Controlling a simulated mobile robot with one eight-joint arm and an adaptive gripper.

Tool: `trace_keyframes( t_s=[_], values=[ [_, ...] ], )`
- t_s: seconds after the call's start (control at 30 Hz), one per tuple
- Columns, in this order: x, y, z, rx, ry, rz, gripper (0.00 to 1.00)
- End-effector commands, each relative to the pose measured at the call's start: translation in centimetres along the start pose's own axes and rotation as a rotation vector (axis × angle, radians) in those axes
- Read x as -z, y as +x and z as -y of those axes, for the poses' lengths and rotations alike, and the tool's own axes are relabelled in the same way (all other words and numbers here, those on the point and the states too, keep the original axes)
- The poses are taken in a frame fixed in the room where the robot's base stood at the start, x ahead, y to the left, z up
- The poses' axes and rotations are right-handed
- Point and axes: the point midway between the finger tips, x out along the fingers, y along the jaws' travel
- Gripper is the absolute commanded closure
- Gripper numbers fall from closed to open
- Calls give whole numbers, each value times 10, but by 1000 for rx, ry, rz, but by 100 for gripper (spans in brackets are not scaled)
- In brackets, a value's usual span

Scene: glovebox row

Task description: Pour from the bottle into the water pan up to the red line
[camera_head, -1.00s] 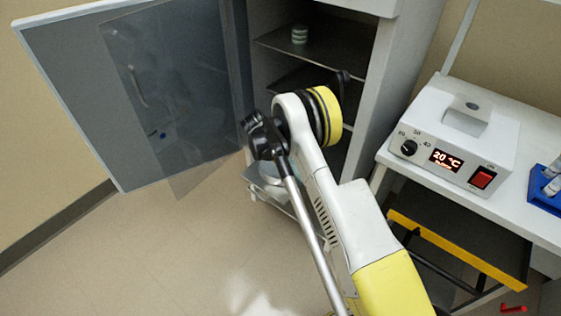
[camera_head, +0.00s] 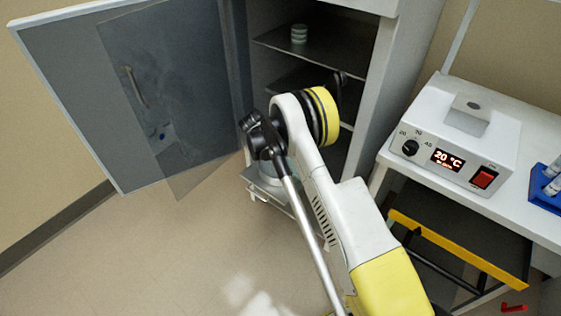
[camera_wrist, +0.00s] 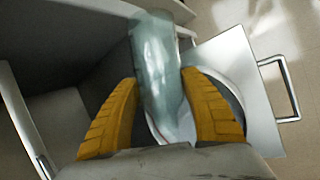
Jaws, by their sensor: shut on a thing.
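My gripper (camera_wrist: 163,110) shows in the wrist view, with its two yellow fingers shut on the clear, pale green-grey bottle (camera_wrist: 155,55). The bottle lies lengthwise between the fingers, and its lower part in the picture overlaps a round, white-rimmed water pan (camera_wrist: 233,98). The pan is mostly hidden behind the bottle and the right finger. In the head view my arm hides the gripper and most of the pan area.
The pan sits on a pulled-out metal drawer (camera_wrist: 245,62) with a bar handle (camera_wrist: 283,90). An open cabinet door (camera_head: 170,95) stands left in the head view. A shelf (camera_head: 335,55) holds a small striped stack (camera_head: 299,33). A heater unit (camera_head: 450,130) stands on the right bench. Floor at lower left is clear.

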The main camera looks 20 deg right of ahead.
Motion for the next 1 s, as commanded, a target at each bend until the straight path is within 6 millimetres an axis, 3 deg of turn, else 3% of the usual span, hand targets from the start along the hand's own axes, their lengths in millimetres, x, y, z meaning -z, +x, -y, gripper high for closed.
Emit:
trace_keyframes(
  t_s=[1.0],
  values=[
    [-8,4,0,-9,-21,43,88]
  ],
)
